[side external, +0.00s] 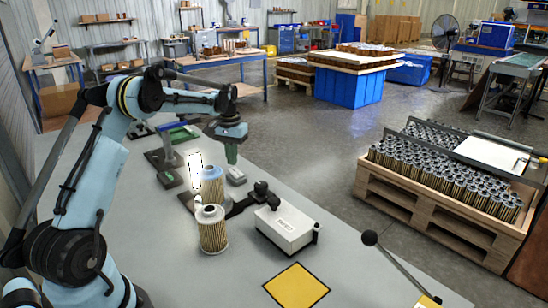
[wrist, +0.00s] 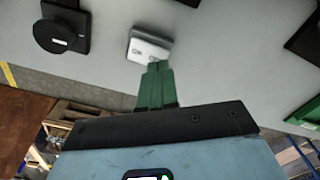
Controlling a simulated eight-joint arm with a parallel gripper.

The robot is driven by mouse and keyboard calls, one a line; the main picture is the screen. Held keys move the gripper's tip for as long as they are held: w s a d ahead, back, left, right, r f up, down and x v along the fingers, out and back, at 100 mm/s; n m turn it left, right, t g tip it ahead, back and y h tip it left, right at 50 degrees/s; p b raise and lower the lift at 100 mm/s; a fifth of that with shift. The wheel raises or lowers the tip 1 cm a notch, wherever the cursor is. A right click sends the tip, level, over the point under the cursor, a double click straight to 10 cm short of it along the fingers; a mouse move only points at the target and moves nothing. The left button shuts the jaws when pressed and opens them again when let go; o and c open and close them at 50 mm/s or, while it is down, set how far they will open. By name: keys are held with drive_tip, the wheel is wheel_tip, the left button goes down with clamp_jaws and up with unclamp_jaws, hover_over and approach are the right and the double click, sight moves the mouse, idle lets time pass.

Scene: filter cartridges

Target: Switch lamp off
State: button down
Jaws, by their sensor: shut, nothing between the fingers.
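A lit lamp (side external: 195,170), a glowing white upright panel, stands behind the filter cartridges on the grey table. A small grey box (side external: 236,176), which looks like a switch box, lies to its right. In the wrist view the box (wrist: 149,46) shows a pale top with small marks, too small to read. My gripper (side external: 231,160) has green fingers, shut and empty, pointing down just above and beside the box. In the wrist view the fingertips (wrist: 158,66) appear right at the box's near edge; I cannot tell whether they touch it.
A pleated filter cartridge (side external: 212,230) and a blue-topped one (side external: 211,190) stand near the lamp. A white device (side external: 287,229) with a black arm lies to the right. A yellow square (side external: 296,286) marks the front table.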

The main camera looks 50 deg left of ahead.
sight(233, 169)
drive_tip(key=shift+f, duration=1.05)
idle(0.4)
drive_tip(key=shift+r, duration=3.55)
